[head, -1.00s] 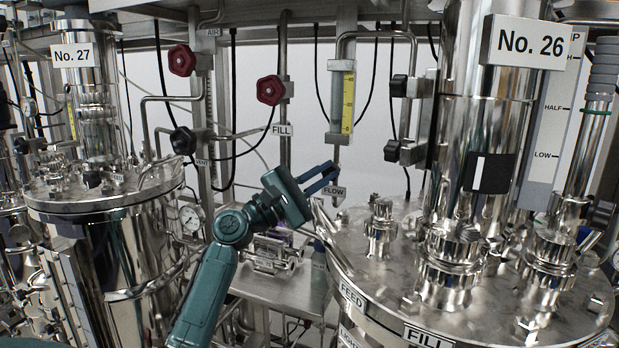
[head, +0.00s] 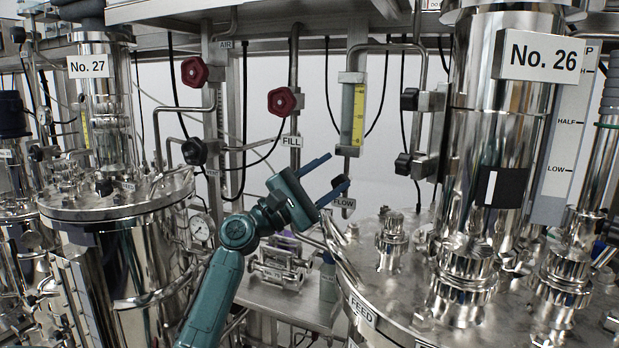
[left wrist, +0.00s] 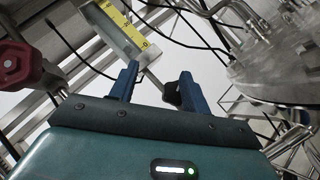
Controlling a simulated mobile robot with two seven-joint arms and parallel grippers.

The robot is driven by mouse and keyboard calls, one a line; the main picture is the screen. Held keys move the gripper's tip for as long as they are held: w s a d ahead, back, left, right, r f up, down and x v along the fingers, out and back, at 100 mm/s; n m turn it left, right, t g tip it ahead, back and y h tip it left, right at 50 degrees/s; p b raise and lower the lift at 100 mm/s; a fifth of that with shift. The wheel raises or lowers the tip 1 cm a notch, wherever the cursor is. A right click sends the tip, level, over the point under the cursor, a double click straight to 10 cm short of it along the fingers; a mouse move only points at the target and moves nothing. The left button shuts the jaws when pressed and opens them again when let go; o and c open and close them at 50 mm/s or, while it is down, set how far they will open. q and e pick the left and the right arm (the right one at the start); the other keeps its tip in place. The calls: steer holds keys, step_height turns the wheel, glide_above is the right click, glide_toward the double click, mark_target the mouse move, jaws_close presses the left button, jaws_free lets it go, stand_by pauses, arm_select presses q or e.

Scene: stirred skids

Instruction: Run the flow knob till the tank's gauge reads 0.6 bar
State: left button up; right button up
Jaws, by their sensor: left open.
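My left gripper (head: 336,170) is open and empty, just below the flow meter (head: 353,115) with the yellow scale. The head view does not show this knob clearly. A round dial gauge (head: 199,227) sits beside tank No. 27 (head: 115,205); its reading is too small to tell. My right gripper is not in view.
Tank No. 26 (head: 400,270) stands close on the right, its lid crowded with fittings. Red knobs (head: 194,72) and a black knob (head: 194,151) sit on pipes left of the flow meter. Black knobs (head: 409,99) stand right of it. Loose black cables hang behind.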

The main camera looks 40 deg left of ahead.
arm_select(q)
steer(key=b+v, duration=0.5)
steer(key=v, duration=0.8)
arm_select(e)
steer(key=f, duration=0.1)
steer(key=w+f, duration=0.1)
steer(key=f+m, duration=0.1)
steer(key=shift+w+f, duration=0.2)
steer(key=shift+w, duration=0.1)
